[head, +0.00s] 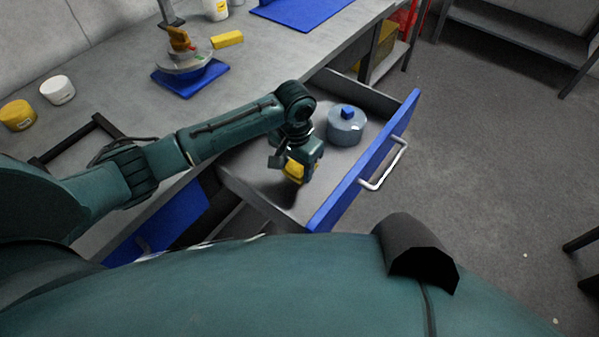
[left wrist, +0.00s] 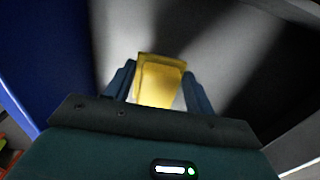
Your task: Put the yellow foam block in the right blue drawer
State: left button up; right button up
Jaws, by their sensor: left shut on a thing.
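The yellow foam block (head: 293,173) is between the fingers of my left gripper (head: 292,168), low inside the open blue drawer (head: 362,165). In the left wrist view the block (left wrist: 160,80) sits between the two fingers of the gripper (left wrist: 160,88), which is shut on it. The drawer's pale floor shows beyond the block. I cannot tell whether the block touches the floor. The drawer is pulled out, with its blue front and silver handle (head: 384,166) to the right. My right gripper is not in view.
A blue-grey round container with a blue knob (head: 346,124) stands in the drawer's far part. Another blue drawer front (head: 160,228) is at lower left. On the grey bench are a yellow block (head: 227,39), a blue mat (head: 206,78) with a device, and jars (head: 58,90).

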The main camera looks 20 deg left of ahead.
aim_at(296, 179)
pick_arm(q)
jog(key=shift+f+b, duration=0.4)
jog(key=shift+f, duration=2.2)
jog(key=shift+f, duration=0.2)
jog(key=o, duration=0.9)
jog(key=shift+r, duration=0.1)
notch_tip(296, 179, up, 12)
jog(key=shift+r+p, duration=0.15)
jog(key=shift+p, duration=0.85)
